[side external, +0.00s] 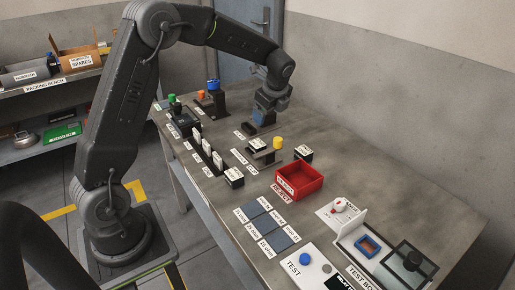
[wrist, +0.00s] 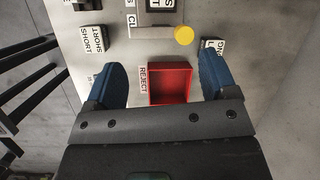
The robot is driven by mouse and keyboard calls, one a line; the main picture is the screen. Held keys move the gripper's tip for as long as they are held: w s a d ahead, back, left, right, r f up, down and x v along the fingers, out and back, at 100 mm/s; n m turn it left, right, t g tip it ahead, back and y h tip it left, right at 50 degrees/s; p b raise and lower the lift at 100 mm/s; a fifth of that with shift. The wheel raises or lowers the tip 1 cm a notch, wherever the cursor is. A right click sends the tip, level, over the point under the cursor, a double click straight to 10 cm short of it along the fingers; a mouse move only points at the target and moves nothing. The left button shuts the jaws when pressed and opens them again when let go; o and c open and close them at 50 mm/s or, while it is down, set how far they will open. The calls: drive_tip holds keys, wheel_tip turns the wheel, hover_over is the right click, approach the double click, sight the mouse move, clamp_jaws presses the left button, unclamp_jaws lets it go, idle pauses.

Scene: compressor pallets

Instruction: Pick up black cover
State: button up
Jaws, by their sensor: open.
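My gripper (side external: 265,116) hangs low over the far part of the table, pointing down. In the wrist view its two blue fingers (wrist: 163,68) are spread wide with nothing held between them. No part is marked as the black cover, and I cannot tell which one it is. A dark lid-like piece with a round knob (side external: 412,261) is at the test box in the near right corner, far from my gripper. Small black blocks with white labels stand on the table, one at the middle left (side external: 234,177) and one beyond the red bin (side external: 303,153).
The red reject bin (side external: 318,179) sits mid-table; it also shows in the wrist view (wrist: 187,98). A fixture with a yellow cylinder (side external: 278,142) is close to my gripper. A row of upright white-topped pieces (side external: 207,148) lines the left.

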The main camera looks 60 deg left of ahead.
drive_tip(key=m, duration=0.2)
approach(257, 143)
drive_tip(key=shift+g, duration=0.4)
drive_tip(key=f, duration=0.1)
drive_tip(key=w+a+f, duration=0.1)
drive_tip(key=f, duration=0.2)
drive_tip(key=shift+w+a, duration=0.2)
drive_tip(key=shift+w, duration=0.05)
drive_tip(key=shift+s+x, duration=0.15)
drive_tip(key=shift+x, duration=1.35)
drive_tip(key=shift+s+x, duration=0.1)
drive_tip(key=shift+x, duration=1.4)
drive_tip(key=shift+r, duration=0.1)
drive_tip(key=c, duration=1)
drive_tip(key=shift+r, duration=0.1)
drive_tip(key=shift+r, duration=0.55)
wheel_tip(257, 143, up, 3)
drive_tip(key=shift+f, duration=0.1)
drive_tip(key=s+a+r, duration=0.2)
drive_tip(key=s, duration=0.1)
drive_tip(key=s+a+r, duration=0.2)
drive_tip(key=s, duration=0.1)
drive_tip(key=s+a+r, duration=0.3)
drive_tip(key=shift+s, duration=0.25)
